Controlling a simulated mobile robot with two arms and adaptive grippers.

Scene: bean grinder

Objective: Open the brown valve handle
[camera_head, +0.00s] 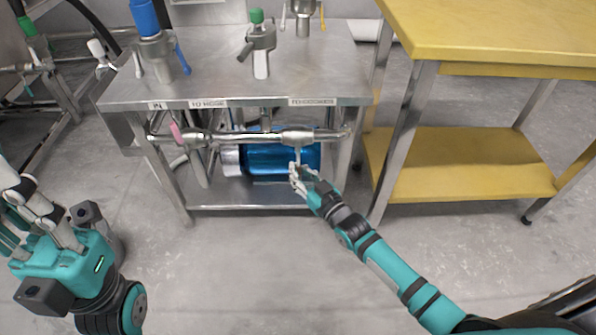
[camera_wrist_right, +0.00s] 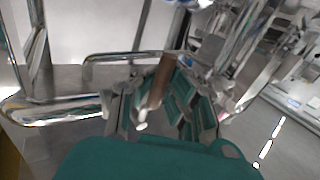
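The brown valve handle (camera_wrist_right: 158,80) shows in the right wrist view as a narrow brown lever hanging between the fingers of my right gripper (camera_wrist_right: 165,108). The fingers stand apart on either side of it; whether they touch it is unclear. In the head view my right gripper (camera_head: 300,178) is just below the pipe valve (camera_head: 298,136) under the "TO COOKIES" label. The handle is mostly hidden there by the gripper. My left gripper (camera_head: 28,212) is at the lower left, away from the machine, with its fingers apart and empty.
The steel table (camera_head: 215,88) carries valves with blue and green tops. A pink handle (camera_head: 176,132) sits at the pipe's left end. A blue cylinder (camera_head: 262,158) lies behind my right gripper. A yellow table (camera_head: 500,35) stands at right. The front floor is clear.

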